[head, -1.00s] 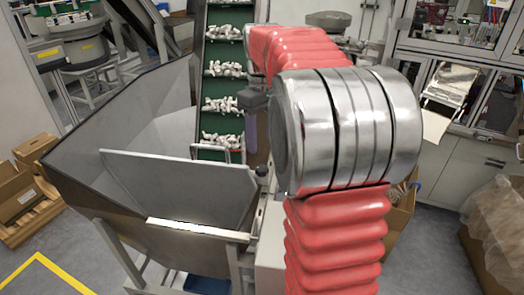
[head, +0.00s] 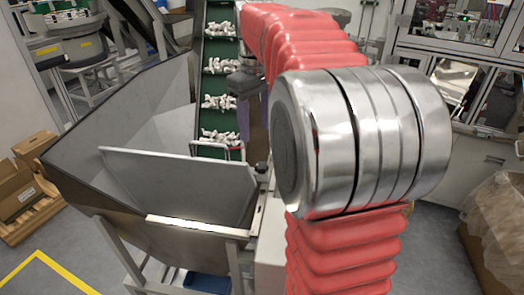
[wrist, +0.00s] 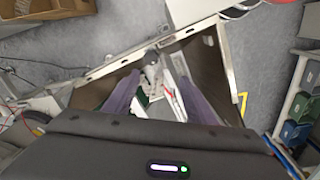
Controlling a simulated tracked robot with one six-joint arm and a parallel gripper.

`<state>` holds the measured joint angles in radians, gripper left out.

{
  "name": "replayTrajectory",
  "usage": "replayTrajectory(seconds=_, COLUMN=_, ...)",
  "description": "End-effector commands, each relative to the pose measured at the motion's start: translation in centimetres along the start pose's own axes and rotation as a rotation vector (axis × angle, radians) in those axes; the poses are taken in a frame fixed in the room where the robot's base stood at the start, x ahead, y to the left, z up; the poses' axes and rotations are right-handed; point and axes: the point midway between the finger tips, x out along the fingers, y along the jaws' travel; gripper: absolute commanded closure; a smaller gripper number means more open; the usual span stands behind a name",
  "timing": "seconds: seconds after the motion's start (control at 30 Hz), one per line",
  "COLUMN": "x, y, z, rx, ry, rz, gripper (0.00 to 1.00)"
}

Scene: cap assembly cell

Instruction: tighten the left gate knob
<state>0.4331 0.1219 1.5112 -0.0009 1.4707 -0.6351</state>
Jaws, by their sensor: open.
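A small dark gate knob (head: 262,168) stands at the right end of the grey gate plate (head: 180,185) on the hopper in the head view. I cannot tell whether it is the left one; no second knob shows clearly there. My gripper (head: 243,120) hangs above and slightly left of this knob in the picture, partly beside my red-sleeved arm. In the wrist view my gripper (wrist: 156,70) has its two purple fingers spread apart. A grey rounded part (wrist: 152,58), perhaps the knob, shows between the fingertips. No contact is clear.
The metal hopper (head: 110,110) opens to the left of my gripper. A green conveyor (head: 221,50) with white parts rises behind it. Cardboard boxes (head: 20,190) stand at the left. A machine cabinet (head: 455,160) stands at the right. Grey floor shows at front left.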

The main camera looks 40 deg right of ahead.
Motion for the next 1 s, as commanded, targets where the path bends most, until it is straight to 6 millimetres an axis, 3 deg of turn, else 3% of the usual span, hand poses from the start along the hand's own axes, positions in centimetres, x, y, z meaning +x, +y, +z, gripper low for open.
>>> replayTrajectory(seconds=0.47, x=0.0, y=-11.1, z=3.6, rx=0.071, ry=0.157, rz=0.066, gripper=0.49)
replayTrajectory(seconds=1.0, x=4.5, y=-21.0, z=10.2, rx=0.157, ry=0.362, rz=0.062, gripper=0.49)
